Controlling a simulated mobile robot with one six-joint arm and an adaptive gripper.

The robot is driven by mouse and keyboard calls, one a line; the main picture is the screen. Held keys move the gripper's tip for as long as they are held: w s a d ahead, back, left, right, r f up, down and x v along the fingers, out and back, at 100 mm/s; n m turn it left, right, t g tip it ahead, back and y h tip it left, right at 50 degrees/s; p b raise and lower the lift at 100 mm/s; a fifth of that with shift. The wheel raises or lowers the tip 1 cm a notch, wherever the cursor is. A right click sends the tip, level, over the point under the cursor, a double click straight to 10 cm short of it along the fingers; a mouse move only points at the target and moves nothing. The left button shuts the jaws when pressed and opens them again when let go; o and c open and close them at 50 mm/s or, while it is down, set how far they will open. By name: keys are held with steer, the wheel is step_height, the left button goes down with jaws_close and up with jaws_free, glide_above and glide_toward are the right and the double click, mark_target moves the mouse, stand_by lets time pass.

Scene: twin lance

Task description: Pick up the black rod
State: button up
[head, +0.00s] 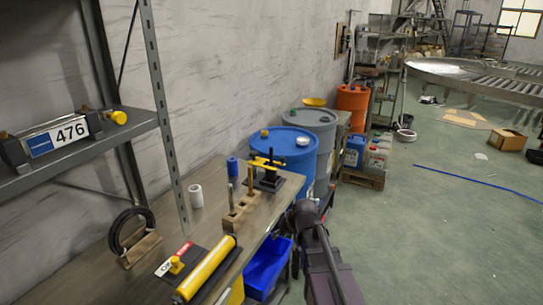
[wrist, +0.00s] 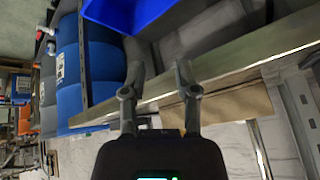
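I cannot single out a black rod for certain. In the head view a wooden block (head: 240,212) on the workbench holds thin upright rods (head: 250,181), which look brownish. Behind it, a black stand (head: 268,178) carries a yellow clamp with a dark crosspiece. My gripper (wrist: 159,68) is open in the wrist view, with nothing between its fingers. The bench edge (wrist: 225,62) crosses behind the fingers. In the head view my dark arm is right of the bench, apart from the block; its fingers are not clear there.
The workbench (head: 150,225) also holds a yellow cylinder (head: 206,269), a black ring (head: 115,232) in a wooden holder, a white roll (head: 196,196) and a blue cylinder (head: 232,166). A blue bin (head: 268,265) hangs at its front. A blue barrel (head: 290,152) stands beyond; open floor lies right.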

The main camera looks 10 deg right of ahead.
steer(key=w+d+r+n+t+y+p, duration=0.1)
steer(key=w+d+r+t+p, duration=0.15)
steer(key=w+r+p, duration=0.5)
steer(key=t, duration=0.5)
glide_toward(272, 158)
steer(key=s, duration=0.3)
steer(key=shift+w+d+r+p, duration=0.1)
steer(key=shift+d+r+p, duration=0.25)
steer(key=shift+d, duration=0.1)
steer(key=b+x, duration=0.3)
steer(key=x, duration=0.5)
steer(key=shift+w+a+f, duration=0.1)
steer(key=shift+w, duration=0.15)
steer(key=shift+w, duration=0.1)
steer(key=shift+b+x, duration=1.05)
steer(key=shift+x, duration=1.5)
